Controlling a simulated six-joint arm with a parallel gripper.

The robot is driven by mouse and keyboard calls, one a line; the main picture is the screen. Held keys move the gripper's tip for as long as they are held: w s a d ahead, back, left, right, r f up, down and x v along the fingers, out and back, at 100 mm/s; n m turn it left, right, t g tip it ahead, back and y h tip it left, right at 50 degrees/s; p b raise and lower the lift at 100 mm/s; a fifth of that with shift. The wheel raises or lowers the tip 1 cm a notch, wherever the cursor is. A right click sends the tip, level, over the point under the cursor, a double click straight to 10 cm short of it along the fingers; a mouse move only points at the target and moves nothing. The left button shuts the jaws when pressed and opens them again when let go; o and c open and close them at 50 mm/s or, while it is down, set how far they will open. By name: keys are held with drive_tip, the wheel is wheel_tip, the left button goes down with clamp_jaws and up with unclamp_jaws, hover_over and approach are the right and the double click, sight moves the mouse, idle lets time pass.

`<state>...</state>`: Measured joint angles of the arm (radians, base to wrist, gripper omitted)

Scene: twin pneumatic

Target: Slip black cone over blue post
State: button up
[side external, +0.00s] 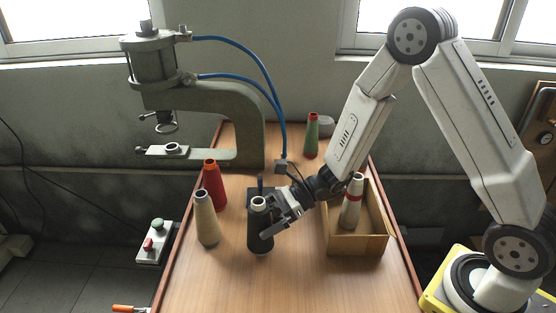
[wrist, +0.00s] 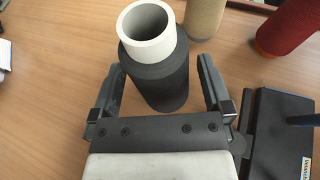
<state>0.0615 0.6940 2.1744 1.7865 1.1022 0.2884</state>
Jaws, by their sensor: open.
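The black cone (side external: 260,234), with a pale tube top, stands upright on the table. In the wrist view the black cone (wrist: 157,80) is between the two fingers of my gripper (wrist: 160,78). My gripper (side external: 277,214) is open, one finger on either side of the cone, with a gap visible at the right finger. The blue post (wrist: 304,119) rises from a flat black base (wrist: 278,138) at the right of the wrist view. In the side view the post (side external: 260,184) shows just behind the cone, looking dark; its base is partly hidden.
A cream cone (side external: 206,220) and a red cone (side external: 214,186) stand left of the black cone. A green cone (side external: 311,137) stands behind. A C-frame press (side external: 250,130) overhangs the back left.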

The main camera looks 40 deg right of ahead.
drive_tip(key=shift+w+a+f, duration=0.2)
drive_tip(key=shift+a+f, duration=0.05)
drive_tip(key=shift+a, duration=0.3)
clamp_jaws()
